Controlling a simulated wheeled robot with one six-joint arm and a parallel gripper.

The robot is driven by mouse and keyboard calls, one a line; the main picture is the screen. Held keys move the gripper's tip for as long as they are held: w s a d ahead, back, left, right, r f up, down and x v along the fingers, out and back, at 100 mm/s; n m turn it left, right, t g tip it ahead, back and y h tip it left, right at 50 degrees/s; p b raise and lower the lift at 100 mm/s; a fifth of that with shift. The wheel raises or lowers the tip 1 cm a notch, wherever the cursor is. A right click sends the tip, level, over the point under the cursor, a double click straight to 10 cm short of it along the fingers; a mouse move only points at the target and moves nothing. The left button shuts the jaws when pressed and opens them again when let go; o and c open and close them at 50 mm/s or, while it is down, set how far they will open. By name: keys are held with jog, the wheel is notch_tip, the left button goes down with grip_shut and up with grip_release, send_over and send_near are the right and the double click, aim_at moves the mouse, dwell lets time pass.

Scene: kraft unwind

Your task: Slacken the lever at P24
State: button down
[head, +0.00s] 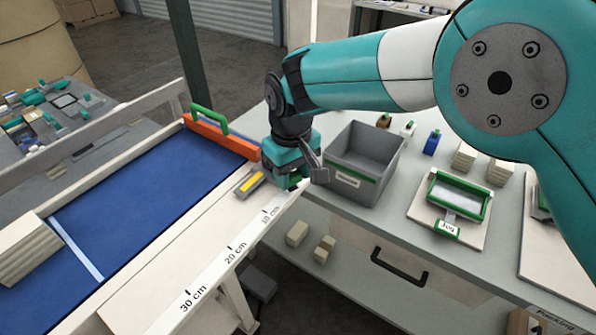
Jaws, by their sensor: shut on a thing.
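My gripper (294,182) points down at the far right end of the white scale rail (228,250). It is shut on a small, mostly hidden part; a bit of green shows at the fingers, and I cannot tell for sure that it is the lever. An orange stop bar (222,138) with a green handle (208,118) lies across the blue bed, its right end close to my gripper. A grey block with a yellow strip (250,182) sits on the rail just left of the gripper. No P24 mark is readable.
A grey bin (364,162) stands close right of my gripper. Further right are a green-framed tray (459,195) and several small bottles and blocks on the counter. A cream stack (25,250) lies on the blue bed (150,195), whose middle is clear.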

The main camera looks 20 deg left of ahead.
jog(key=shift+a+r, duration=0.1)
jog(key=c, duration=0.6)
grip_release()
notch_tip(320, 180, up, 17)
jog(key=b, duration=0.3)
jog(key=shift+r, duration=0.15)
